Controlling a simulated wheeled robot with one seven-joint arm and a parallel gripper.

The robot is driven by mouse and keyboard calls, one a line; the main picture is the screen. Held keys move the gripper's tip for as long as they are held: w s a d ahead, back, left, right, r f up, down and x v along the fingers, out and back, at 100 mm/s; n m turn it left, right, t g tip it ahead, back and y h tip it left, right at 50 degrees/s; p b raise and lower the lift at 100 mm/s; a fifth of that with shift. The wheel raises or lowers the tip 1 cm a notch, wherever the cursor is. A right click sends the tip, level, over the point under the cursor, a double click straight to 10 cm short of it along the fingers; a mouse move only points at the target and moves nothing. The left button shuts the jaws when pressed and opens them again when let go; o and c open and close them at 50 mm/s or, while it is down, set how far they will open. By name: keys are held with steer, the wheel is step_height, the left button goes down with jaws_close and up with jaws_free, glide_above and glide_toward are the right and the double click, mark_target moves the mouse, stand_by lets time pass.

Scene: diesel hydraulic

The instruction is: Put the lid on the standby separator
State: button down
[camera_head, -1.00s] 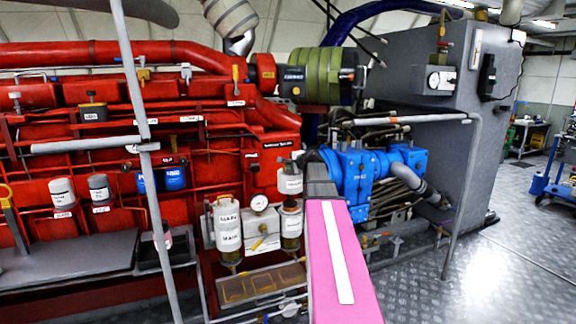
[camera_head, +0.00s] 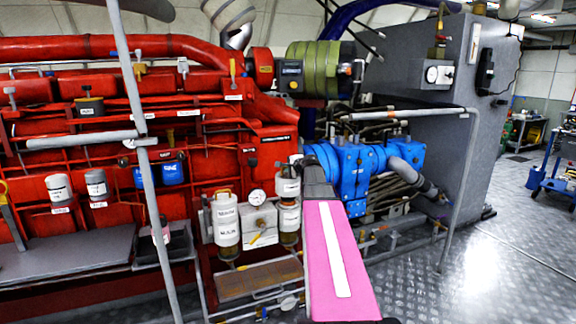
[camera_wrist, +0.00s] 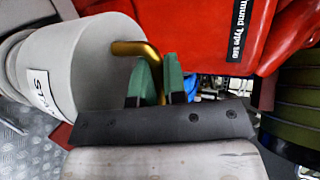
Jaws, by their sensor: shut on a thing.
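The lid (camera_wrist: 75,65) is a pale grey cylinder with a label starting "ST" and a bent brass handle. My gripper (camera_wrist: 152,75), with green fingertips, is shut on that handle in the wrist view. In the head view the lid (camera_head: 288,186) is upright directly above the standby separator's lower body (camera_head: 289,218). A thin dark band lies between them, and I cannot tell whether they touch. My gripper's fingers are hidden in the head view, beyond my pink arm.
The main separator (camera_head: 226,222), with a yellow handle, stands just to the left beside a pressure gauge (camera_head: 257,197). A blue pump (camera_head: 355,175) is close on the right. A grey rail post (camera_head: 150,190) crosses the left side. Open metal floor (camera_head: 500,265) lies at right.

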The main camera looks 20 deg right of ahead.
steer(key=shift+f, duration=3.35)
stand_by(0.5)
steer(key=c, duration=1.1)
jaws_free()
steer(key=shift+s, duration=0.1)
steer(key=v, duration=1)
steer(key=shift+s+d+r, duration=0.1)
steer(key=shift+s+r, duration=0.05)
steer(key=shift+s, duration=0.15)
steer(key=s+a+f+n+g+y, duration=0.1)
steer(key=s+a+f+n+g, duration=0.35)
steer(key=a+f, duration=0.55)
steer(key=s+a+f+n+g+h, duration=0.4)
steer(key=s+a+f+n+g, duration=0.5)
steer(key=s+a+f, duration=0.7)
steer(key=s+f+n, duration=0.1)
steer(key=s+n, duration=0.1)
steer(key=s, duration=0.1)
steer(key=shift+s+f, duration=0.25)
steer(key=shift+f, duration=0.05)
